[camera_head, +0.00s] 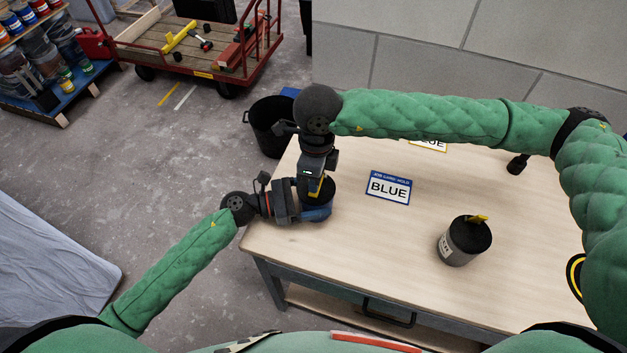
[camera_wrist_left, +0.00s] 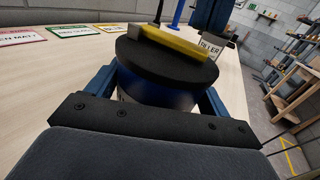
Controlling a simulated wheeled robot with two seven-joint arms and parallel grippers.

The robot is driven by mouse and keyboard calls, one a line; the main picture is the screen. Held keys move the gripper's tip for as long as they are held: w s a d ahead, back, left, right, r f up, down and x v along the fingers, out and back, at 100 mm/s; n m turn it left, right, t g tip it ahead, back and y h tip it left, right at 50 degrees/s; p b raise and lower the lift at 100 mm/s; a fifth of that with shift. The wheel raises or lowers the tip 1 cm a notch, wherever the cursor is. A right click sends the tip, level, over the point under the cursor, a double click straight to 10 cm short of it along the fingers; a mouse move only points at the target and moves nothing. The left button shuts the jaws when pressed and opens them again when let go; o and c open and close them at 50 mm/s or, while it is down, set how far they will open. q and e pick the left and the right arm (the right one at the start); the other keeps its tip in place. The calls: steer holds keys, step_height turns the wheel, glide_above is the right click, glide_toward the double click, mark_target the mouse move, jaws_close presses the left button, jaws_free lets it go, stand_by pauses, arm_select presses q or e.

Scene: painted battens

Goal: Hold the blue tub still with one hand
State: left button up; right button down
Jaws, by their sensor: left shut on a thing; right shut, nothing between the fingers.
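The blue tub (camera_head: 318,214) stands upright near the table's left edge, with a black round top. In the left wrist view the tub (camera_wrist_left: 160,95) sits between my left gripper's two blue fingers. My left gripper (camera_head: 309,205) is shut on it from the left side. My right gripper (camera_head: 321,190) reaches down from above, shut and empty, close over the tub. A yellow bar (camera_wrist_left: 178,43) crosses over the black top; I cannot tell whether it rests on it. My right gripper hides part of the top in the head view.
A grey tub (camera_head: 462,246) with a dark top and a yellow piece stands on the table (camera_head: 380,255) at right. A blue-edged card reading BLUE (camera_head: 388,188) lies between. A black bucket (camera_head: 268,125) is on the floor behind. The table's front middle is clear.

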steer(key=shift+w+d+f, duration=0.1)
steer(key=shift+w+d, duration=0.05)
steer(key=shift+w, duration=0.3)
steer(key=shift+r, duration=0.35)
step_height(320, 180, up, 4)
steer(key=shift+s+f, duration=0.1)
steer(key=s+a+r, duration=0.1)
steer(key=s+r, duration=0.3)
steer(key=r, duration=0.4)
steer(key=shift+r, duration=0.2)
steer(key=shift+s+a, duration=0.1)
arm_select(q)
steer(key=o, duration=1.3)
steer(key=shift+c, duration=0.2)
